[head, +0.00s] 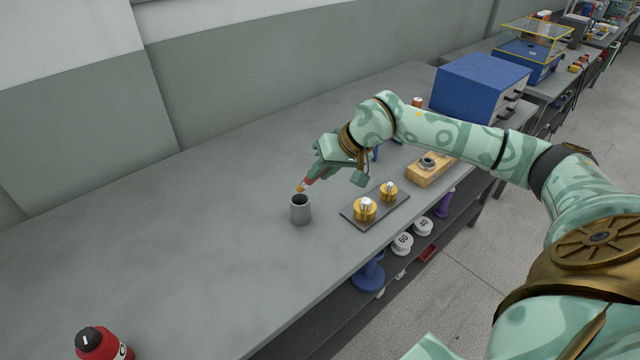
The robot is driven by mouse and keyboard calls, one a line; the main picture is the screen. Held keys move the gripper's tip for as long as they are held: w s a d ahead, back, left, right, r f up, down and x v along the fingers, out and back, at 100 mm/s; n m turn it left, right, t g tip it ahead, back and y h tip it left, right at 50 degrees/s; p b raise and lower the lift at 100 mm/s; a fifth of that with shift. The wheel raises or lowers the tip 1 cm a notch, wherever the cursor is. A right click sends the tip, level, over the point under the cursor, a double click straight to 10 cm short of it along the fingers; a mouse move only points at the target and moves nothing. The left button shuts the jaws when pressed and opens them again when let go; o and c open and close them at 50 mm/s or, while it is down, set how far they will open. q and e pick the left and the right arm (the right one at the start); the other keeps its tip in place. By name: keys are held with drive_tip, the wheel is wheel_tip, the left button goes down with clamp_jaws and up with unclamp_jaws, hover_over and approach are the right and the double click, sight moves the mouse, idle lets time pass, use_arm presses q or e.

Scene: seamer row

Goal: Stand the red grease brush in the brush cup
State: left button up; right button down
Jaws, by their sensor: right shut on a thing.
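The red grease brush (309,181) is in my right gripper (322,173), which is shut on it. The brush tilts down to the left, and its orange-tan tip is just above the mouth of the brush cup. The brush cup (300,211) is a small grey open cylinder standing upright on the grey bench. The brush appears outside the cup, apart from its rim. My gripper hides part of the brush's handle. My left gripper is not in view.
A dark tray (350,216) with two brass pieces lies right of the cup. A wooden block (419,175) with a metal ring and a blue cabinet (470,88) stand farther right. A red bottle (100,345) stands at the front left. The bench's left is clear.

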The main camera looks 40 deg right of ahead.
sight(305, 182)
drive_tip(key=shift+w+d+f, duration=0.15)
drive_tip(key=shift+w+f, duration=0.3)
drive_tip(key=shift+f, duration=0.15)
wheel_tip(305, 182, down, 3)
drive_tip(key=shift+w+d+f, duration=0.1)
drive_tip(key=shift+w+f, duration=0.05)
drive_tip(key=shift+f, duration=0.05)
drive_tip(key=shift+f+b, duration=0.65)
drive_tip(key=c, duration=1.3)
unclamp_jaws()
drive_tip(key=shift+r, duration=0.1)
